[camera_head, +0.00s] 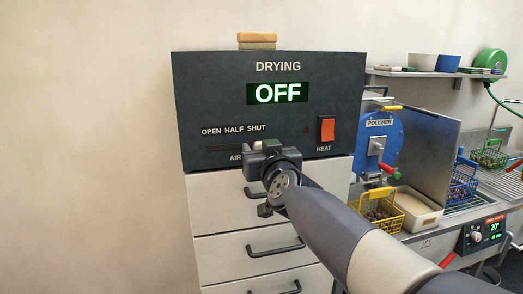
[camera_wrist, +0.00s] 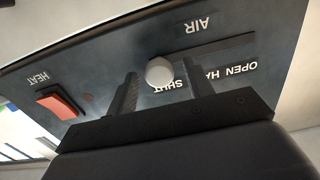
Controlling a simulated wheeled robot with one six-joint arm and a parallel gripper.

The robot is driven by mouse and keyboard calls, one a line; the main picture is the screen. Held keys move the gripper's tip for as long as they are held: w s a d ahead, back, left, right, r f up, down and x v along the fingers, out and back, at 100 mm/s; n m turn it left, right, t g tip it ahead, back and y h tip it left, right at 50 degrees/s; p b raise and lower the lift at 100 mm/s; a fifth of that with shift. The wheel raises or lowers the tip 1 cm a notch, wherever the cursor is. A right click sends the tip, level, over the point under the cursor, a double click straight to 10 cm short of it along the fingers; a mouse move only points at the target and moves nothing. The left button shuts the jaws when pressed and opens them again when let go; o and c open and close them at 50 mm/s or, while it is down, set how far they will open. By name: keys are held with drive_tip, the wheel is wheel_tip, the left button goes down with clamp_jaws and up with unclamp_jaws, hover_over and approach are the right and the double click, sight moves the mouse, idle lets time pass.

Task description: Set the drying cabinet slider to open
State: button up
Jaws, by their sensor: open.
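The drying cabinet (camera_head: 220,95) has a dark front panel with a display reading OFF. Its AIR slider slot (camera_wrist: 225,45) runs below the marks OPEN, HALF and SHUT. The round pale slider knob (camera_wrist: 159,71) is at the SHUT end of the slot. In the wrist view, upside down, my open gripper (camera_wrist: 161,80) has one finger on each side of the knob, with gaps showing; I cannot tell whether either touches. In the head view my gripper (camera_head: 264,150) is at the slot's right end and mostly hides the knob.
A red HEAT switch (camera_head: 327,131) sits right of the slot. Drawers with dark handles (camera_head: 275,247) are below the panel. A blue polisher (camera_head: 378,140), a yellow basket (camera_head: 380,214) and a shelf (camera_head: 430,73) stand to the right. The wall at left is bare.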

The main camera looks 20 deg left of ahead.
drive_tip(key=shift+c, duration=0.6)
clamp_jaws()
